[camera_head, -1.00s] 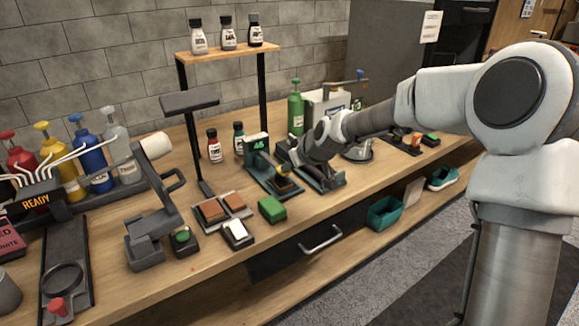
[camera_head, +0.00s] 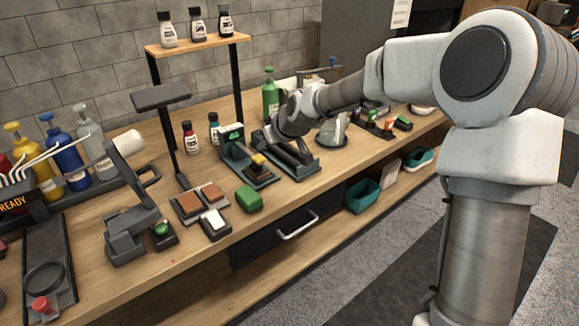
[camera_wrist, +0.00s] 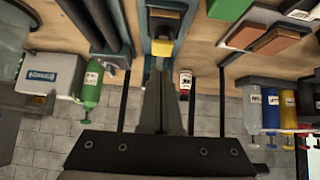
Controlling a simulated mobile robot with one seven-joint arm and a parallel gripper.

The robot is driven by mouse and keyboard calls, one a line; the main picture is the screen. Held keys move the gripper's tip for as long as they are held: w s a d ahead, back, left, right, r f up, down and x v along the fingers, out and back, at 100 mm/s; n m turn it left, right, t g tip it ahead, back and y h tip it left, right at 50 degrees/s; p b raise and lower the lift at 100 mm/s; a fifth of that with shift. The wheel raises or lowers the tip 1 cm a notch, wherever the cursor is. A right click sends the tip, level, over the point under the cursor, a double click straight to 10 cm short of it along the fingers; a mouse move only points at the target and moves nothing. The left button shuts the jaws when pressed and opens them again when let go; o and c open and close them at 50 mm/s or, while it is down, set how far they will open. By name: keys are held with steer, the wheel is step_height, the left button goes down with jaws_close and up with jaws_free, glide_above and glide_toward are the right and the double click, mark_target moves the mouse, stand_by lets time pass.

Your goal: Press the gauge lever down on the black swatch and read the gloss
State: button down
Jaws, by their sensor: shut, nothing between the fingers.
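The gloss gauge (camera_head: 231,133) stands on a dark teal base on the bench, its small display lit green; I cannot read the figures surely. Its yellow lever (camera_head: 258,159) is over a dark swatch (camera_head: 262,171) at the front of the base. In the wrist view the yellow lever (camera_wrist: 164,46) shows just beyond my fingertips. My gripper (camera_head: 268,138) is shut and empty, behind and above the lever. In the wrist view the closed fingers (camera_wrist: 163,72) point at the lever and look apart from it, though the gap is hard to judge. The swatch's colour is unclear there.
A dark roller-like device (camera_head: 292,152) is close on the right. A green block (camera_head: 249,199), brown swatches (camera_head: 201,199) and a white pad (camera_head: 214,223) lie in front. A red-labelled bottle (camera_head: 191,138) and a green bottle (camera_head: 270,95) stand behind. The bench's front edge is near.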

steer(key=s+d+f, duration=0.3)
steer(key=s+d, duration=0.1)
steer(key=s, duration=0.3)
steer(key=shift+d+f+p, duration=0.2)
steer(key=shift+d+p, duration=0.2)
steer(key=shift+p, duration=0.05)
steer(key=shift+s, duration=0.15)
